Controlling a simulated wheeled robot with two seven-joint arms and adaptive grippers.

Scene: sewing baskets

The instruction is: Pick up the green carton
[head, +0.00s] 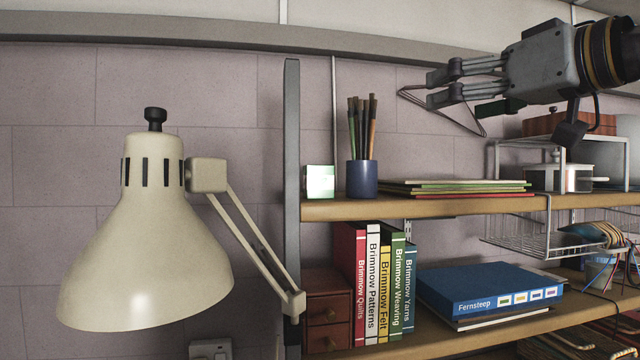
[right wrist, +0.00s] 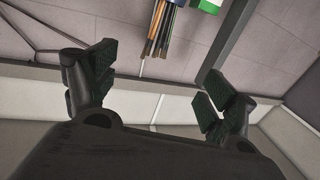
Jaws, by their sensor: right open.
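The green carton (head: 320,182) is a small pale green and white box. It stands on the upper shelf at its left end, beside the dark upright post. In the right wrist view the carton (right wrist: 210,5) shows only partly, at the top edge. My right gripper (head: 434,88) comes in from the upper right of the head view, higher than the carton and to its right, apart from it. Its fingers are open with nothing between them, as the right wrist view (right wrist: 155,95) also shows. My left gripper is not in view.
A blue cup of brushes (head: 362,178) stands just right of the carton. Flat coloured folders (head: 455,188) and a wire rack (head: 545,160) lie further right. A wire hanger (head: 470,120) is on the wall behind my gripper. A cream lamp (head: 150,250) stands at left.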

